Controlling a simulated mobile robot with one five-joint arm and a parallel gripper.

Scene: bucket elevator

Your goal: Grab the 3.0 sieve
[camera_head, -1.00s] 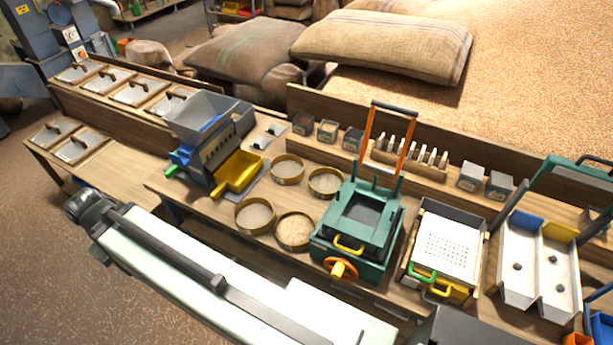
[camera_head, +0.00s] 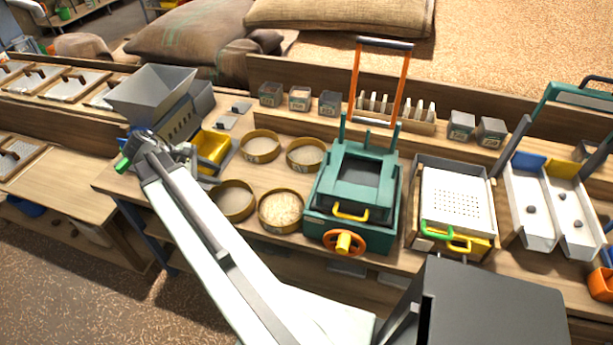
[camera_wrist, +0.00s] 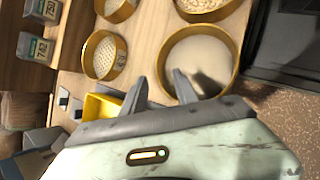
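Four round brass-rimmed sieves stand on the bench in the head view: back left (camera_head: 260,147), back right (camera_head: 305,154), front left (camera_head: 235,200) and front right (camera_head: 281,211). The front right one holds pale grain. I cannot read a size on any rim, so I cannot tell which is the 3.0 sieve. My gripper (camera_head: 168,152) is left of the sieves, by the hopper machine. In the wrist view my gripper (camera_wrist: 160,80) is open and empty, its fingers apart; the right fingertip overlaps the edge of the fine-mesh front left sieve (camera_wrist: 199,58).
A grey hopper machine (camera_head: 160,95) with a yellow tray (camera_head: 211,150) stands left of the sieves. A green machine (camera_head: 353,190) with an orange handle stands close on their right. Small labelled boxes (camera_head: 299,98) line the shelf behind.

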